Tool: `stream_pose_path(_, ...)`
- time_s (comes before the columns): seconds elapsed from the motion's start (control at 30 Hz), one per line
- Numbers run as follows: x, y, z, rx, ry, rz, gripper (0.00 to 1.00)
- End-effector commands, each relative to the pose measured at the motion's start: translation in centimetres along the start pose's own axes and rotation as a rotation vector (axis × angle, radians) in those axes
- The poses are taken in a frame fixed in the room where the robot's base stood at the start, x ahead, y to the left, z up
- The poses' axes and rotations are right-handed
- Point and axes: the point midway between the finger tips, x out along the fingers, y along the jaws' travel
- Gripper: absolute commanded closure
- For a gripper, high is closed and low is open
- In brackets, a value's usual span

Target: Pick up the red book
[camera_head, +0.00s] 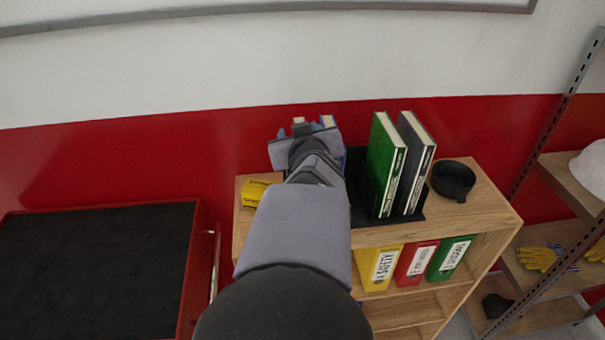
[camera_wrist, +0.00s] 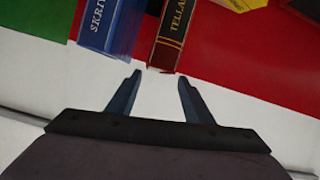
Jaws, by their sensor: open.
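The red book (camera_wrist: 174,36), dark red with gold lettering on its spine, stands at the top middle of the wrist view. My gripper (camera_wrist: 160,76) is open and empty, its two fingers pointing toward the book's near end. In the head view my arm covers most of this area, and I cannot make out the red book there.
A blue book (camera_wrist: 107,25) stands left of the red book. Green (camera_head: 385,165) and dark grey (camera_head: 414,165) books stand in a black holder on the wooden shelf (camera_head: 478,208). A black round container (camera_head: 453,180) is at right, a yellow box (camera_head: 254,192) at left.

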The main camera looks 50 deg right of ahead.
Motion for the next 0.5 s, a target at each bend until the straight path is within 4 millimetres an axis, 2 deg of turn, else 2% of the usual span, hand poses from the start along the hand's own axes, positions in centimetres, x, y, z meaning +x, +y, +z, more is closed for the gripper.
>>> stream_pose_path(0.03,0.0,0.3,1.8,0.041,-0.008,0.002,0.53)
stream_pose_path(0.2,-0.2,0.3,4.7,0.138,-0.031,-0.006,0.53)
stream_pose_path(0.5,0.0,0.2,5.5,0.164,-0.04,-0.01,0.53)
